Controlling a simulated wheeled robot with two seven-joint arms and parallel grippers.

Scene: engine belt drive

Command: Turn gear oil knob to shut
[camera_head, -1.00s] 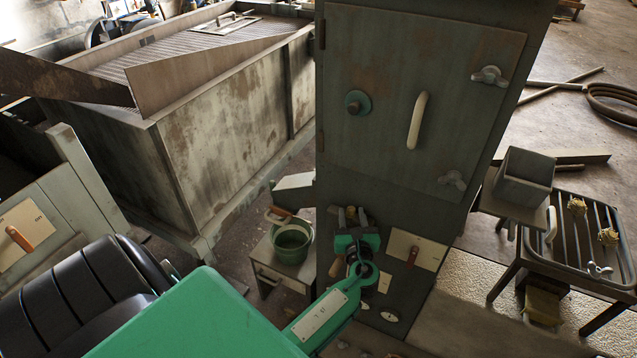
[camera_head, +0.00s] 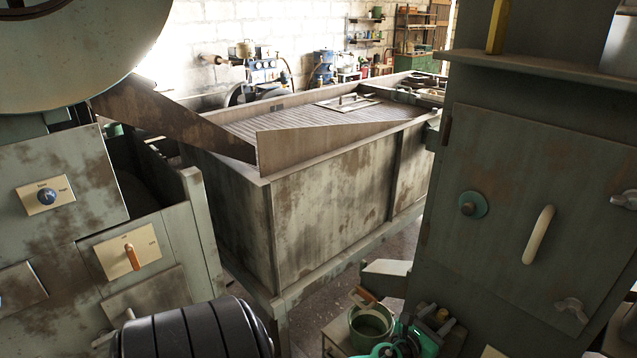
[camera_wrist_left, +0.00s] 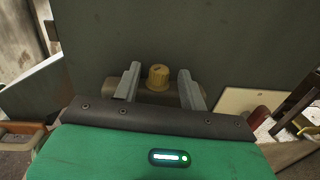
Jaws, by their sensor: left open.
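A yellow-brown ridged knob (camera_wrist_left: 158,77) stands out from a dark grey-green panel in the left wrist view. I cannot read a label that names it as the gear oil knob. My left gripper (camera_wrist_left: 158,92) is open, with one finger on each side of the knob. I cannot tell whether either finger touches it. In the head view, my left gripper (camera_head: 432,325) shows small at the bottom, against the lower front of the grey-green cabinet (camera_head: 500,165); there the knob is hard to make out. My right gripper is not in view.
Beside the gripper are a green bucket (camera_head: 371,325) and, in the wrist view, a cream plate (camera_wrist_left: 237,101) with a red handle. The cabinet door has a teal knob (camera_head: 470,205) and pale handle (camera_head: 537,235).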

